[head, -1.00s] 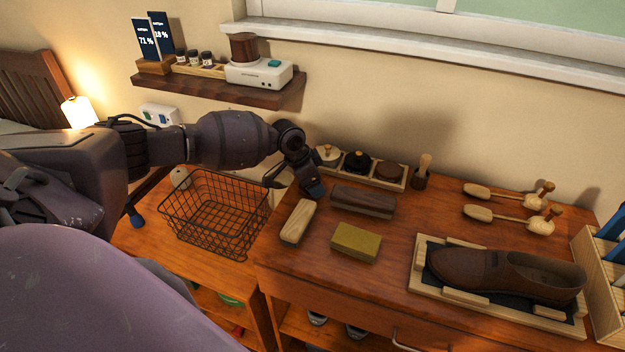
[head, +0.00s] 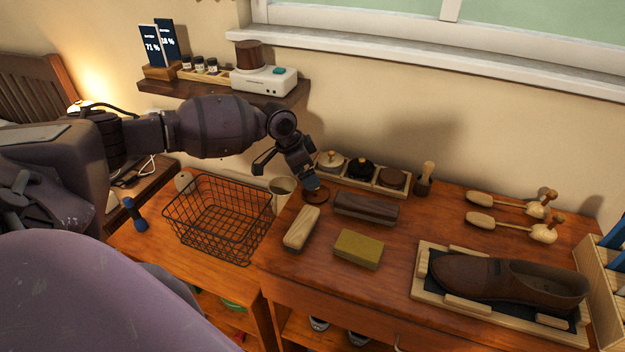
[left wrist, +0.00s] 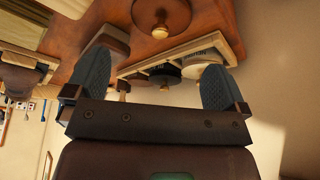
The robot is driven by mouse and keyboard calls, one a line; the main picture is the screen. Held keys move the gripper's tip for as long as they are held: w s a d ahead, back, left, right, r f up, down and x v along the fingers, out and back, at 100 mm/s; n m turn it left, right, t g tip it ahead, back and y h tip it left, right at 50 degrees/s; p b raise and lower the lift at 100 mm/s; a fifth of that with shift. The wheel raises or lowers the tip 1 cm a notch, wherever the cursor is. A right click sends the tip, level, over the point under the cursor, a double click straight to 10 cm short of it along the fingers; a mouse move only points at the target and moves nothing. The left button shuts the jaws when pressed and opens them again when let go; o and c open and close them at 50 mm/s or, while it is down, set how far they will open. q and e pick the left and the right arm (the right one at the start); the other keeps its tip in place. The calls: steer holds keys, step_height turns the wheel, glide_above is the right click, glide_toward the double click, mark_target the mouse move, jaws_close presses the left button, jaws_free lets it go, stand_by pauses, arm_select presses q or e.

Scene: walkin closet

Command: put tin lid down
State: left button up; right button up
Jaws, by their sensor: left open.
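A round brown tin lid (head: 317,196) with a small knob lies flat on the wooden dresser top, knob up. It also shows at the top of the left wrist view (left wrist: 160,14), apart from the fingers. My left gripper (head: 288,172) is open and empty, just above and left of the lid; in the head view its blue fingertip partly covers the lid. Its two blue fingers (left wrist: 156,66) stand wide apart in the left wrist view. Behind is a wooden rack (head: 376,187) with a pale knobbed tin (head: 331,161), a black knobbed tin (head: 361,168) and a brown, knobless tin (head: 393,179).
A shoe (head: 510,279) on a tray and two shoe trees (head: 505,202) are right.

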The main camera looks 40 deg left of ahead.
arm_select(q)
steer(key=v, duration=0.5)
arm_select(e)
steer(key=shift+s+d, duration=0.15)
steer(key=shift+s, duration=0.3)
steer(key=shift+w+r, duration=0.15)
steer(key=shift+w, duration=0.25)
arm_select(q)
steer(key=shift+f, duration=0.1)
